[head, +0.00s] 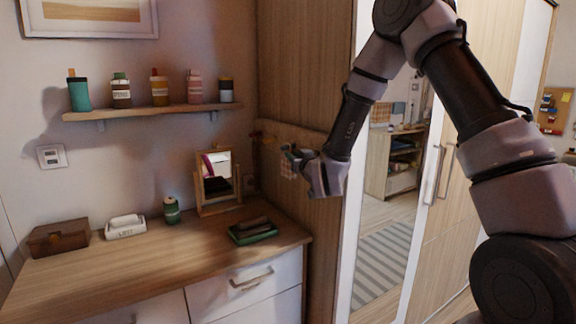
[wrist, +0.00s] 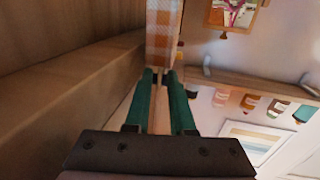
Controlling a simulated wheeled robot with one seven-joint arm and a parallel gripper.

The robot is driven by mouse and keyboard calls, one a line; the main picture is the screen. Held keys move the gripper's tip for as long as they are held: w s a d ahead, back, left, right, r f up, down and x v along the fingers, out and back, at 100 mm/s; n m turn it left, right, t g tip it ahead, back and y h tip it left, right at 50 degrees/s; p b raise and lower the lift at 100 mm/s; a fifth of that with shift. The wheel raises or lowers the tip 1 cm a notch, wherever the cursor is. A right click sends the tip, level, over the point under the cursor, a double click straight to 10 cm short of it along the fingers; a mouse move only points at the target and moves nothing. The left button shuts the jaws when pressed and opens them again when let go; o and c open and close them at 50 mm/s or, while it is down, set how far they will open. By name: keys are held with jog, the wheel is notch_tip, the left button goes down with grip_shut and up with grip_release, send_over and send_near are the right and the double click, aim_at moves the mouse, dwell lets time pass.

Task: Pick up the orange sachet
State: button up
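The orange sachet (wrist: 163,35) shows as an orange-and-white checked strip at the top middle of the wrist view, right at my fingertips. My gripper (wrist: 160,76) has green fingers that close in to a narrow gap at the sachet's near end. In the head view my gripper (head: 291,153) is in front of the wooden side panel, and the small checked sachet (head: 287,170) hangs just below its fingertips. The fingers look shut on the sachet's end. The exact contact is small and partly hidden by the fingers.
A wooden rail (head: 262,136) runs along the panel behind my gripper. Below are a dresser (head: 120,275) with a mirror (head: 218,178), a green tray (head: 252,238), a jar (head: 171,210) and a brown box (head: 58,238). A bottle shelf (head: 150,112) is left; a mirrored wardrobe door (head: 385,225) is right.

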jog(key=shift+w+a, duration=0.1)
jog(key=shift+w, duration=0.15)
grip_shut()
jog(key=shift+r, duration=0.1)
